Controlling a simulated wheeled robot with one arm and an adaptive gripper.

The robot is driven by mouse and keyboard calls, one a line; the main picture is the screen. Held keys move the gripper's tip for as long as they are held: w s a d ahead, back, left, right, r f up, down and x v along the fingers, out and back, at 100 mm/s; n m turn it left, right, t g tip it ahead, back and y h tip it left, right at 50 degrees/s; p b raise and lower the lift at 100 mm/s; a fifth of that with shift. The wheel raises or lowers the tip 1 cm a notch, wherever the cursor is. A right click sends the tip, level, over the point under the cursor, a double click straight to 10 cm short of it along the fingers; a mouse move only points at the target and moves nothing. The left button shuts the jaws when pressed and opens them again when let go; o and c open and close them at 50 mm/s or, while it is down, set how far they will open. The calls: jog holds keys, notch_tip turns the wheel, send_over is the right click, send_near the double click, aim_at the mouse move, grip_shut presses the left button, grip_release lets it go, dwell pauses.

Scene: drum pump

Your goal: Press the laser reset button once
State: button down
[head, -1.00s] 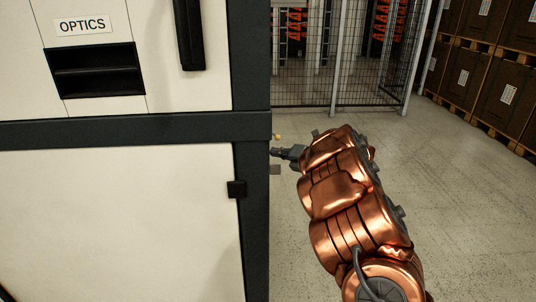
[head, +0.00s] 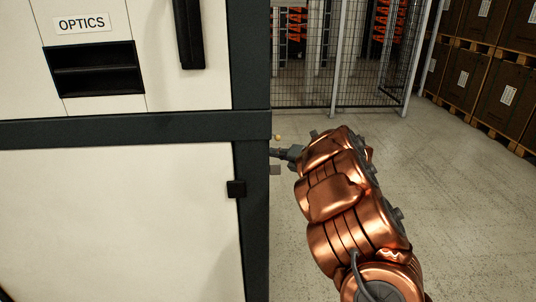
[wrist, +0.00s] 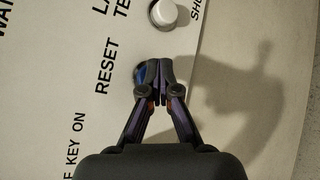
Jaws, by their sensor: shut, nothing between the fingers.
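In the wrist view a blue button (wrist: 140,75) sits beside the printed word RESET on a pale panel (wrist: 60,50). It is mostly covered by my gripper (wrist: 153,66), whose two fingertips are together and empty, over the button. I cannot tell whether the tips touch it or whether it is pressed in. In the head view my gripper (head: 284,153) reaches left behind the dark edge of the cabinet. Its fingertips and the button are hidden there.
A white round button (wrist: 163,13) stands just above the fingertips in the wrist view. The white cabinet (head: 120,210) with an OPTICS label fills the left of the head view. A mesh fence (head: 345,60) and stacked boxes (head: 490,70) stand behind, with open floor between.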

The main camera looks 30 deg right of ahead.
jog(key=shift+d, duration=0.1)
jog(key=shift+s+d, duration=0.35)
jog(key=shift+d, duration=0.35)
jog(key=shift+s+d, duration=0.35)
jog(key=shift+d, duration=0.4)
jog(key=shift+s+d, duration=0.35)
jog(key=shift+d, duration=0.4)
jog(key=shift+s+d, duration=0.35)
jog(key=shift+d, duration=0.4)
